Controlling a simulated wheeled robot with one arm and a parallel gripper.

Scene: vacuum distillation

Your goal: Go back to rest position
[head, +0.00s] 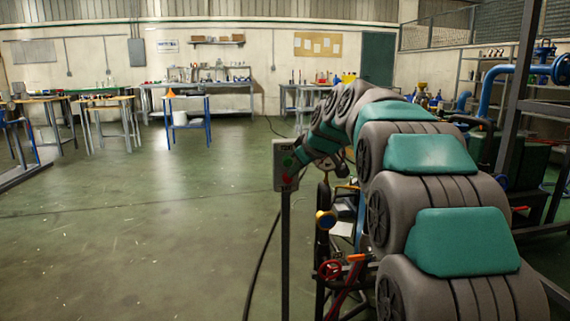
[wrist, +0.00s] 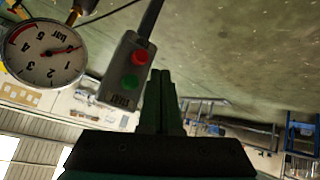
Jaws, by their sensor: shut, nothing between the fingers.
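My gripper (wrist: 160,88) shows in the wrist view as two dark green fingers, closed together and empty. Beside the fingertips is a grey control box (wrist: 128,70) with a red and a green button; it appears upside down here. In the head view the box (head: 286,165) stands on a dark post, and the end of my arm is close to it. I cannot tell whether the fingers touch it. My arm reaches forward from the right side of the head view and hides the fingertips.
A round pressure gauge (wrist: 45,52) is close to the box in the wrist view. A red valve wheel (head: 330,270) and pipework stand below my arm. A blue pipe (head: 490,90) rises at the right. A blue-legged table (head: 187,99) stands far back. The floor at left is clear.

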